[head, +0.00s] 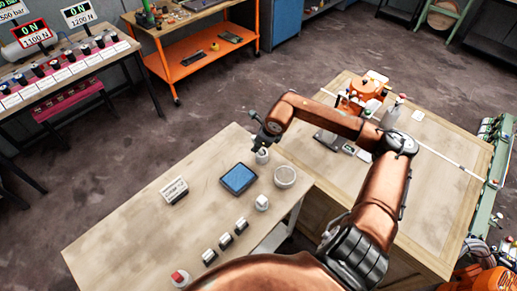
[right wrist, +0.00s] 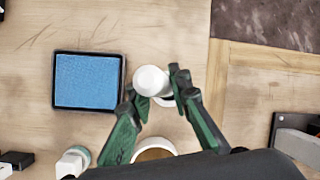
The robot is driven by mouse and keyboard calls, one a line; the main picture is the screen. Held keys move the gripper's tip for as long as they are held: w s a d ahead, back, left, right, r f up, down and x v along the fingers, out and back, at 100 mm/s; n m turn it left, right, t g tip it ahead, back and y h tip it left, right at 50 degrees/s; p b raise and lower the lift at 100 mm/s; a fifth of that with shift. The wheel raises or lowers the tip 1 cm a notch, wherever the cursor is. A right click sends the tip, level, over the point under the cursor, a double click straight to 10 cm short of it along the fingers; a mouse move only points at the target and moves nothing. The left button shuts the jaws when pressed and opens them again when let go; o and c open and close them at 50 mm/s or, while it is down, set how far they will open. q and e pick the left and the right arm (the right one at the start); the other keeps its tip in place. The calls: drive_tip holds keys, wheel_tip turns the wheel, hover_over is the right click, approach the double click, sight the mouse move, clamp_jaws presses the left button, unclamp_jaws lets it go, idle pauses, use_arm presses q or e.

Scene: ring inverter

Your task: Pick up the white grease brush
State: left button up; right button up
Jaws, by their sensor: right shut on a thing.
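A white round-topped piece, which looks like the white grease brush (right wrist: 151,80), stands between my right fingers in the right wrist view. In the head view the same white piece (head: 262,157) is at the back edge of the near table, just below my right gripper (head: 264,146). My right gripper, also in the right wrist view (right wrist: 160,88), is shut on it, one finger on each side. A pale rim shows beside it. Its lower part is hidden, so I cannot tell whether it is lifted. My left gripper is not in view.
A blue pad in a black frame (head: 239,179) lies left of the brush. A round whitish cup (head: 285,177) stands close to its right. Several small white-and-black blocks (head: 226,241) and a lettered sign (head: 174,190) share the near table (head: 125,225). A second table (head: 430,205) adjoins it.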

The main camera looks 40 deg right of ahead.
drive_tip(key=shift+c, duration=0.7)
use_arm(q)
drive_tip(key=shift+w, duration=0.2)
use_arm(e)
clamp_jaws()
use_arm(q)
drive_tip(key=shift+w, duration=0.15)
